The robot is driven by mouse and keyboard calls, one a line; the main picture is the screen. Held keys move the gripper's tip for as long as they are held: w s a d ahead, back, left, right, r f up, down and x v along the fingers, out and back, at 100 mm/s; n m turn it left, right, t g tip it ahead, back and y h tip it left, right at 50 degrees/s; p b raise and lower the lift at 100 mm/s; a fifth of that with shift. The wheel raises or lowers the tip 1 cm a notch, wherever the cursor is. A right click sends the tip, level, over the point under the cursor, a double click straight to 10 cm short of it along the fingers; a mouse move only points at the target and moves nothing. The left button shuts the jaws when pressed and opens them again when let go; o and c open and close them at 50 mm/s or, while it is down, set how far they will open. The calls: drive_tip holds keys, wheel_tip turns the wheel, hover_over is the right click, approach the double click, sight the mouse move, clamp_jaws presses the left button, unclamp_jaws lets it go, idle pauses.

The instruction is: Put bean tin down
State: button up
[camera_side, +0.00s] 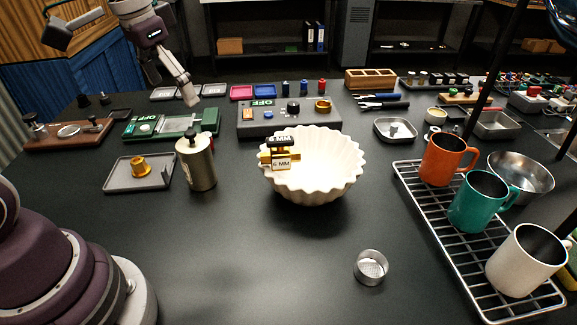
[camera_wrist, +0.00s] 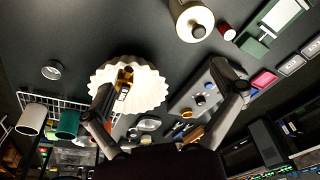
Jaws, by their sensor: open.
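A white fluted bowl (camera_side: 338,176) holds a yellow-and-black part labelled 6 MM. A grey tray (camera_side: 118,184) with a brass piece is left of the canister. A wire rack (camera_side: 480,275) bears mugs at right. A small round metal dish (camera_side: 371,267) lies in front; the front middle is otherwise clear.

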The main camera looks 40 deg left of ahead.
drive_tip(key=s+d+t, duration=0.1)
drive_tip(key=s, duration=0.1)
drive_tip(key=s+d+t, duration=0.1)
drive_tip(key=s+d, duration=0.1)
drive_tip(key=s+d+t, duration=0.1)
drive_tip(key=s+d, duration=0.1)
drive_tip(key=s, duration=0.1)
drive_tip(key=shift+f+n, duration=0.3)
drive_tip(key=shift+f, duration=0.1)
drive_tip(key=shift+s+f, duration=0.15)
drive_tip(key=shift+s, duration=0.05)
